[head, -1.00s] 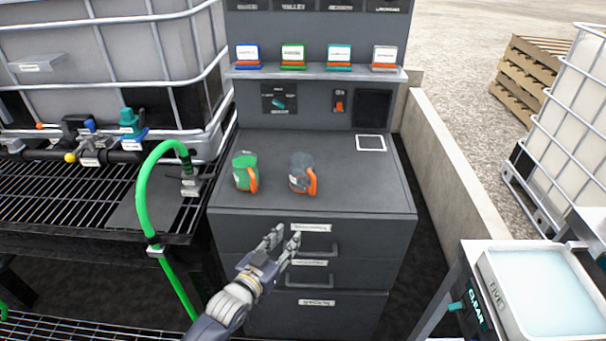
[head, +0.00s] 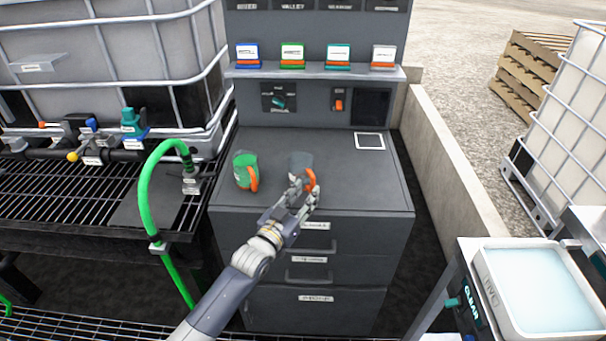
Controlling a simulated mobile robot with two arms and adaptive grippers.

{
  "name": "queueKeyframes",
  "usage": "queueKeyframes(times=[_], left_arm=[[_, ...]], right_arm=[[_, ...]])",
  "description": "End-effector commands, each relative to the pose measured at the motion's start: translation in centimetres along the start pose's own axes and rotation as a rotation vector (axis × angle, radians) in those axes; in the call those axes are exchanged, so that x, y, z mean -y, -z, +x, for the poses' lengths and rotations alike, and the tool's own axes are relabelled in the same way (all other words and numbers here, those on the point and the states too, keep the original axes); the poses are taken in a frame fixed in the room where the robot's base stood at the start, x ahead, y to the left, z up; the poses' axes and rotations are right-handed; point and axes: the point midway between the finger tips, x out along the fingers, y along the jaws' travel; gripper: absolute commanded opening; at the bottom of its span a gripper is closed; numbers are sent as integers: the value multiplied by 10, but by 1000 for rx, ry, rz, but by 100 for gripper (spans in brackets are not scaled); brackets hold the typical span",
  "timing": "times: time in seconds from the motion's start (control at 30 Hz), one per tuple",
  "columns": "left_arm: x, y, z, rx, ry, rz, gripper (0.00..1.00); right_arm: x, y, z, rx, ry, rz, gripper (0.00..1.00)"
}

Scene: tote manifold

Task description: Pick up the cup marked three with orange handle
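Two cups with orange handles stand upright on the grey cabinet top (head: 350,180). The green cup (head: 243,170) is on the left, its handle facing right. The dark grey cup (head: 299,161) is to its right, its orange handle (head: 311,181) towards its front right. No number is readable on either cup. My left gripper (head: 303,193) is at the front of the grey cup, its fingers around or beside the handle and hiding the cup's lower part. The fingers look parted, but I cannot tell whether they touch the handle. My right gripper is not in view.
Labelled drawers with handles (head: 308,259) are below the cabinet top. A shelf (head: 315,74) with several coloured card holders is behind. A green hose (head: 144,205) arches at left. A white tray (head: 485,262) stands at right.

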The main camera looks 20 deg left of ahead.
Motion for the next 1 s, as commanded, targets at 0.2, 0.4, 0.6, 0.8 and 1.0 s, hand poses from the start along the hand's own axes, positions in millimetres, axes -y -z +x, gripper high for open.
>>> queueKeyframes(times=[0.2, 0.4, 0.6, 0.8, 1.0], left_arm=[[0, 0, 23, 1, 0, 0, 32], [0, 0, 26, 1, 0, 0, 32], [0, 0, 26, 1, 0, 0, 10], [0, 0, 26, 1, 0, 0, 0], [0, 0, 26, 0, 0, 0, 0]], right_arm=[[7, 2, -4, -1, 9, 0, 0], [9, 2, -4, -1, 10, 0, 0], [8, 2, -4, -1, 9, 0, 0], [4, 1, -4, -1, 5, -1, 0], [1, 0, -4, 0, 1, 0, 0]])
